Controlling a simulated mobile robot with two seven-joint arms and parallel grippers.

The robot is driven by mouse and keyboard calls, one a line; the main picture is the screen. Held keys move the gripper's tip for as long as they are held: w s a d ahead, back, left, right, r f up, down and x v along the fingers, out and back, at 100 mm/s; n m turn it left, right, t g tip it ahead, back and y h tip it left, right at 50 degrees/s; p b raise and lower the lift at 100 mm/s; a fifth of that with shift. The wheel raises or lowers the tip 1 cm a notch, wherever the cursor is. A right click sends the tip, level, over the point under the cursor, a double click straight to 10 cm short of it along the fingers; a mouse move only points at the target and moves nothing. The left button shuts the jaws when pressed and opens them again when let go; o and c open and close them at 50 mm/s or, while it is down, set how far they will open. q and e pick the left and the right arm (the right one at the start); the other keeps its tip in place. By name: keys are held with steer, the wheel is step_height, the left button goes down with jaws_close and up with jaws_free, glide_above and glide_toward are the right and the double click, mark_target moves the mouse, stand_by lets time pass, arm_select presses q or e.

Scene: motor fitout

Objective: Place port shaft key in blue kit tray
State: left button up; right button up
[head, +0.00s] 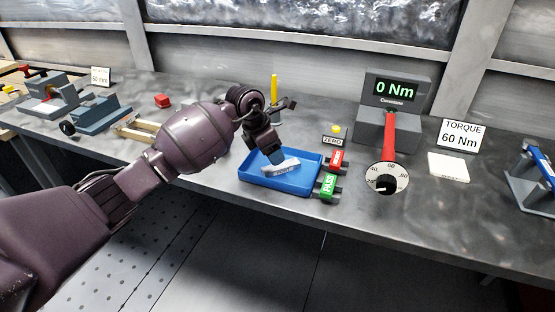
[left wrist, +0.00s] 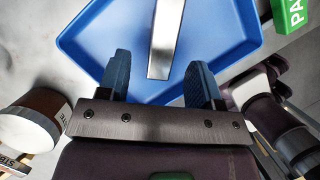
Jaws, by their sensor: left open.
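The blue kit tray (head: 250,182) lies on the grey bench and also shows in the left wrist view (left wrist: 110,45). My left gripper (head: 274,156) is over the tray, pointing down. In the left wrist view its two blue fingers (left wrist: 157,84) are apart, with the near end of the bar between or just beyond them. I cannot tell whether they touch it. My right gripper is not in view.
Behind are a yellow post (head: 274,88) and a torque tester (head: 396,98). Fixtures (head: 100,115) stand at left. A labelled round container (left wrist: 32,118) is near the gripper. The bench front is mostly clear.

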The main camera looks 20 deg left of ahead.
arm_select(q)
steer(key=v, duration=0.7)
steer(key=s+d+f+h, duration=0.2)
steer(key=d, duration=0.1)
steer(key=s+d+f+h, duration=0.1)
steer(key=s+d+h, duration=0.1)
steer(key=s+d+f+n+g+h, duration=0.1)
steer(key=s+d+f+h, duration=0.1)
steer(key=d, duration=0.1)
steer(key=shift+s+d+f+h, duration=0.25)
steer(key=shift+d+f+h, duration=0.05)
steer(key=shift+d, duration=0.05)
steer(key=s+d+n+t+h, duration=0.4)
steer(key=s+n+h, duration=0.3)
steer(key=n+h, duration=0.1)
steer(key=s+a+f+n+t+y, duration=0.4)
steer(key=a+f+n+t+y, duration=0.25)
steer(key=n, duration=0.65)
steer(key=s+a+f+n+t+y, duration=0.45)
steer(key=a+n+y, duration=0.2)
steer(key=n, duration=0.65)
steer(key=s+a+f+n+g+y, duration=0.3)
steer(key=s+f+n+g+y, duration=0.2)
steer(key=s+f+n, duration=0.4)
steer(key=s+f+g, duration=0.1)
steer(key=s+f, duration=0.3)
steer(key=shift+a, duration=0.25)
